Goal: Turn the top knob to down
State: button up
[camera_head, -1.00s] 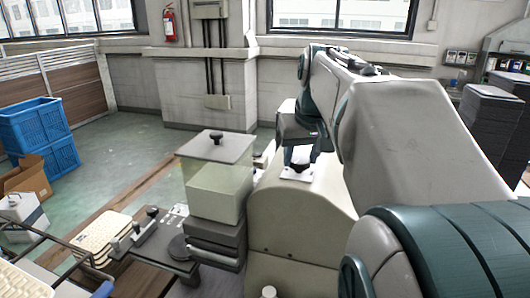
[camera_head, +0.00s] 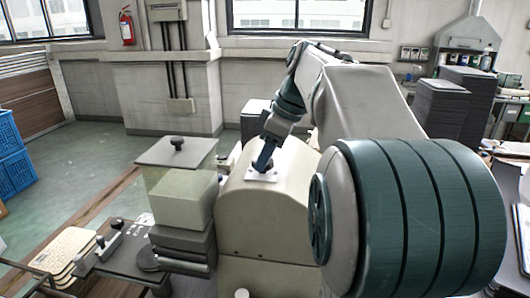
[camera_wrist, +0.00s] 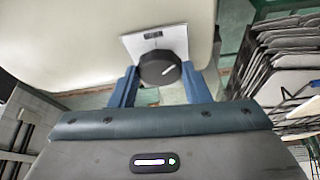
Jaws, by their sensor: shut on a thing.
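The plate also shows on top of the housing in the head view (camera_head: 254,177). My gripper (camera_wrist: 160,76) has its blue fingers on either side of the knob and is shut on it. In the head view my gripper (camera_head: 263,164) reaches down to the plate and mostly hides the knob.
A clear box with a grey lid (camera_head: 178,153) stands left of the housing. A dark panel with levers (camera_head: 120,262) lies farther left. Black stacked trays (camera_head: 440,108) stand at the right. In the wrist view, dark stacked sheets (camera_wrist: 285,65) are at the right.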

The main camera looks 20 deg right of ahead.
jog(key=n, duration=0.2)
jog(key=n+g+p, duration=0.1)
jog(key=n+g+y, duration=0.1)
jog(key=n, duration=0.1)
jog(key=shift+w+d+r+n, duration=0.1)
jog(key=shift+w+n, duration=0.2)
jog(key=n+g+p, duration=0.1)
jog(key=n, duration=0.3)
jog(key=shift+w+n+g+p, duration=0.15)
jog(key=shift+n+g+p, duration=0.15)
jog(key=shift+g+p, duration=0.1)
jog(key=o, duration=1)
jog(key=shift+c, duration=0.2)
jog(key=p+v, duration=0.6)
jog(key=v, duration=0.7)
jog(key=shift+d+r, duration=0.15)
jog(key=shift+r, duration=0.15)
